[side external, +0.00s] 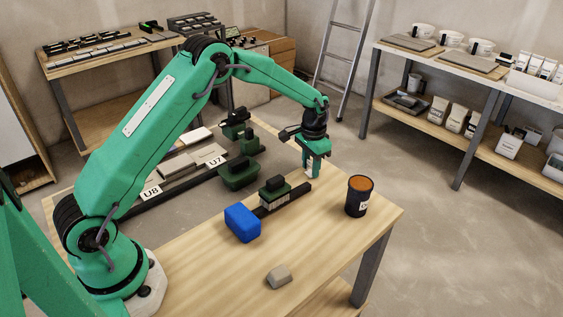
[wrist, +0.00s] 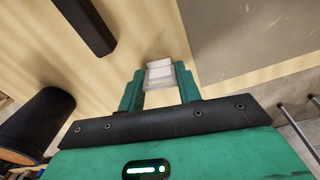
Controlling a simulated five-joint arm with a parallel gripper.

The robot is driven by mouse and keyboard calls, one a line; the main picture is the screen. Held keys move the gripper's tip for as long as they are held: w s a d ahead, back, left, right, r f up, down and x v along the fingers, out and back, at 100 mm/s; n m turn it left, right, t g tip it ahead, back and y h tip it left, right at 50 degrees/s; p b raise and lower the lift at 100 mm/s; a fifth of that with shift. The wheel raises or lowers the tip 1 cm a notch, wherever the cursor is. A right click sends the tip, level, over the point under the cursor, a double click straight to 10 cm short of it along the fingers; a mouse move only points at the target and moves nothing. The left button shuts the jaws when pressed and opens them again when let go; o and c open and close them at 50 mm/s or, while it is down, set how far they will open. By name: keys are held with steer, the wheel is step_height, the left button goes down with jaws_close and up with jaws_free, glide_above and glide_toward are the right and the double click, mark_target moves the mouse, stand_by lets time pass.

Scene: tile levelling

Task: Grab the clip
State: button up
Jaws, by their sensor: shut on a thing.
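My gripper (side external: 313,171) is above the right part of the wooden table, pointing down. In the wrist view its two green fingers (wrist: 158,78) are closed on a small whitish clip (wrist: 159,69). The clip sits between the fingertips, with its far end sticking out past them. In the side view only a pale sliver of the clip (side external: 309,168) shows between the fingers. I cannot tell whether the clip touches the table.
A dark tub with orange contents (side external: 359,197) stands right of my gripper. A black bar (side external: 292,196) with a green-and-black tool (side external: 272,190) lies to the left. A blue block (side external: 242,222) and a grey piece (side external: 278,276) are nearer. The front right tabletop is clear.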

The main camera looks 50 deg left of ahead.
steer(key=shift+r, duration=0.1)
steer(key=shift+r, duration=0.5)
steer(key=r, duration=0.3)
steer(key=shift+d+r, duration=0.15)
steer(key=shift+d, duration=0.05)
steer(key=s+d+r, duration=0.5)
steer(key=d+r, duration=0.1)
steer(key=d, duration=0.4)
steer(key=shift+s+r, duration=0.25)
steer(key=shift+s, duration=0.05)
steer(key=shift+a, duration=0.1)
